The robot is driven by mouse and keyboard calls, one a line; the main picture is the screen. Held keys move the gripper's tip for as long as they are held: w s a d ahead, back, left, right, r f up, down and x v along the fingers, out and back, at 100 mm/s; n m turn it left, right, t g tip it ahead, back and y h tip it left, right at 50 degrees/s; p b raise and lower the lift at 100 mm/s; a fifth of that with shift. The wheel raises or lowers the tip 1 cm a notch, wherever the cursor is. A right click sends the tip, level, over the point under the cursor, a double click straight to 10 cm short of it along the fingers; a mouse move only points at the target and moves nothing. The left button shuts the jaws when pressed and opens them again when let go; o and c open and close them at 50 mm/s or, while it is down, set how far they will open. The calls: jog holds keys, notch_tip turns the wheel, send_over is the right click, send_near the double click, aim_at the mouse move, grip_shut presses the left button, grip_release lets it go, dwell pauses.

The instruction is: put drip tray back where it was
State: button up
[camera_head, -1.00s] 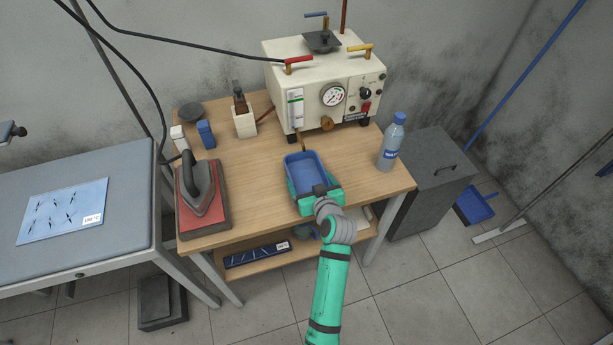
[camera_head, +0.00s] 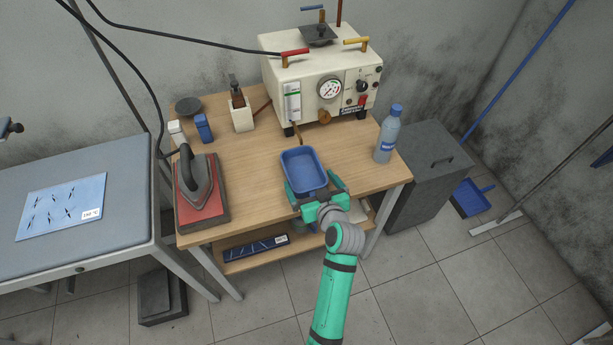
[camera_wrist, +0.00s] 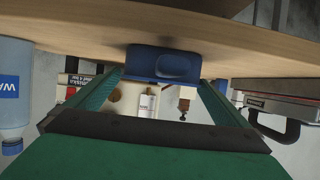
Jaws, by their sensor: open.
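The drip tray (camera_head: 303,169) is a blue open rectangular tray. It rests on the wooden tabletop near the front edge, in front of the cream steam machine (camera_head: 326,90). It looks empty. My gripper (camera_head: 314,190) is open at the tray's near end, with a green finger towards each side. I cannot tell whether the fingers touch the tray. In the wrist view the tray (camera_wrist: 165,65) shows beyond and between the spread fingertips. A thin spout (camera_head: 297,134) hangs from the machine's front, behind the tray.
A water bottle (camera_head: 387,134) stands right of the tray, and an iron (camera_head: 198,182) on a red pad stands left. A white holder (camera_head: 241,112) and small boxes are behind. A grey bin (camera_head: 430,180) is right of the table. Bare wood lies around the tray.

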jog(key=v, duration=0.6)
jog(key=shift+s+d+r, duration=0.1)
jog(key=shift+s, duration=0.3)
jog(key=s+a+f+m+h, duration=0.15)
jog(key=s+f, duration=0.25)
jog(key=s, duration=0.4)
jog(key=s+f+m+h, duration=0.25)
jog(key=s+f, duration=0.25)
jog(key=s, duration=0.4)
jog(key=s+a+r+t, duration=0.1)
jog(key=s+r, duration=0.3)
jog(key=s, duration=0.5)
jog(key=s+a+r+t, duration=0.1)
jog(key=s+r, duration=0.3)
jog(key=s, duration=0.6)
jog(key=shift+s+a+r, duration=0.15)
jog(key=shift+s+r, duration=0.05)
jog(key=shift+s, duration=0.1)
jog(key=shift+w, duration=0.1)
